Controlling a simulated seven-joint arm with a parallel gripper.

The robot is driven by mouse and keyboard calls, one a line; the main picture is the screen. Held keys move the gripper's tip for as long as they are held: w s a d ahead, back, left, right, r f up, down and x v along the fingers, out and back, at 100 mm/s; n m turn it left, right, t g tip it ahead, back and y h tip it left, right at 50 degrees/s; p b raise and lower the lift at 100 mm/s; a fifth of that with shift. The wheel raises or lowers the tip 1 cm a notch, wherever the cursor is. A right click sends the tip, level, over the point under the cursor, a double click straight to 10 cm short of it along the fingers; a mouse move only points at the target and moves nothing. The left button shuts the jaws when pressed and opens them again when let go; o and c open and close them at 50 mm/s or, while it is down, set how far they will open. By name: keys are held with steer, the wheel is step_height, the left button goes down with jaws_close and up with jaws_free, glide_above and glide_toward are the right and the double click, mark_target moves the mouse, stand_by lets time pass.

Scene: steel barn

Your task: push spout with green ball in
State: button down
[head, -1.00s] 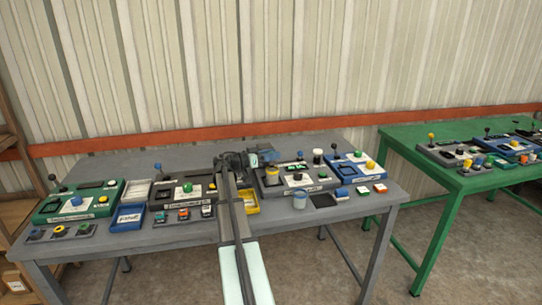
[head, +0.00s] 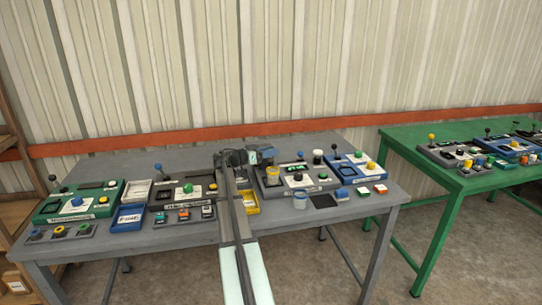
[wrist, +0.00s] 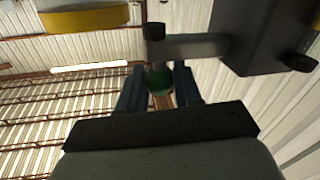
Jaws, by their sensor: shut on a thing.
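In the wrist view, a green ball (wrist: 160,81) sits between the two dark fingers of my gripper (wrist: 158,88), which are shut on it. A grey spout-like tube (wrist: 190,47) runs just beyond the ball from a dark block (wrist: 268,32) at the right to a black-capped end. The ball looks close to that end; I cannot tell how they join. The held ball is hidden there.
The grey table (head: 95,170) carries several control boxes, including a green one (head: 100,207) at left and a blue one (head: 352,172) at right. A green table (head: 480,183) is at right.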

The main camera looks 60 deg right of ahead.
steer(key=shift+d, duration=0.1)
steer(key=c, duration=0.8)
jaws_free()
steer(key=v, duration=1.4)
